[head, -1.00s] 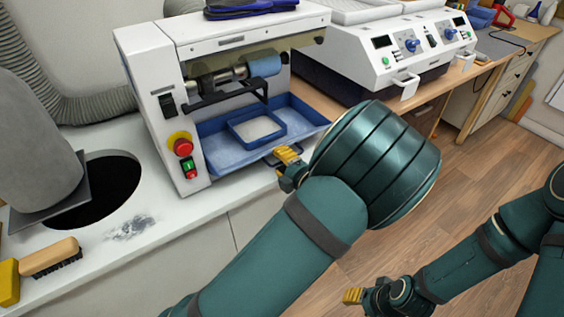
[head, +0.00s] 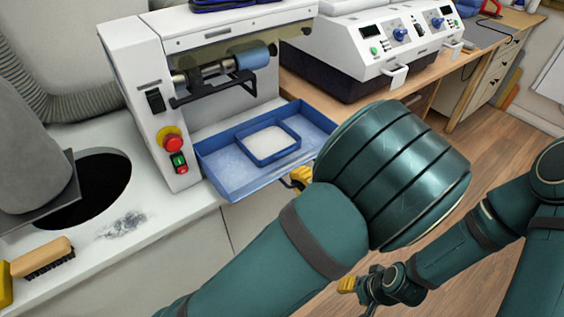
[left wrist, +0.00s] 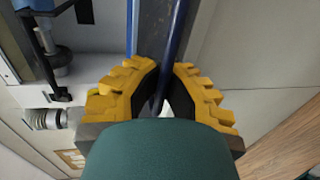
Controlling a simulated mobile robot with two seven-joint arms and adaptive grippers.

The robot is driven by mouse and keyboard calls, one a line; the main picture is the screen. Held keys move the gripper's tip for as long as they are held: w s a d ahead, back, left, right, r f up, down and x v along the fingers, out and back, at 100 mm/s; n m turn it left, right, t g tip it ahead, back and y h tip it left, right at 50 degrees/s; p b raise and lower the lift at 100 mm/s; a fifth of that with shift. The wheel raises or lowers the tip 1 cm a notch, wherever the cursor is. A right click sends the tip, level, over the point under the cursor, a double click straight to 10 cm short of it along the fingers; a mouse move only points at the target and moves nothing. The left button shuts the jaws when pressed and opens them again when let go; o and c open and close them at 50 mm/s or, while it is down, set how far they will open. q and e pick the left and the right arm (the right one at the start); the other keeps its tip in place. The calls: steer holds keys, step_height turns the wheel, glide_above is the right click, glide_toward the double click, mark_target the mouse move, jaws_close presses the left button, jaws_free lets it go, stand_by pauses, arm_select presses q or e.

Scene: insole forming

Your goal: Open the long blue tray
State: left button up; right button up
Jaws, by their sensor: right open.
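The long blue tray (head: 222,180) sits low in the white grinding machine (head: 150,95) and sticks out over the bench's front edge. A smaller blue-rimmed tray with pale contents (head: 270,140) sits inside it. My left gripper (head: 300,177) is at the tray's front side, where its own arm hides part of that side. In the left wrist view, its yellow fingers (left wrist: 161,92) are closed around a dark bar at the tray's front, which looks like its handle. My right gripper (head: 350,285) is open and empty, low over the floor, away from the tray.
A red stop button (head: 172,142) and a green switch (head: 179,160) are on the machine's front. A brush (head: 42,256) lies on the bench at the left, near a round dark opening (head: 95,190). A white unit with blue knobs (head: 385,45) stands at the right.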

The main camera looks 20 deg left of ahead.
arm_select(q)
steer(key=o, duration=0.5)
steer(key=shift+w+a+r, duration=0.1)
steer(key=shift+w+a, duration=0.05)
steer(key=shift+a, duration=0.1)
steer(key=shift+v, duration=3.8)
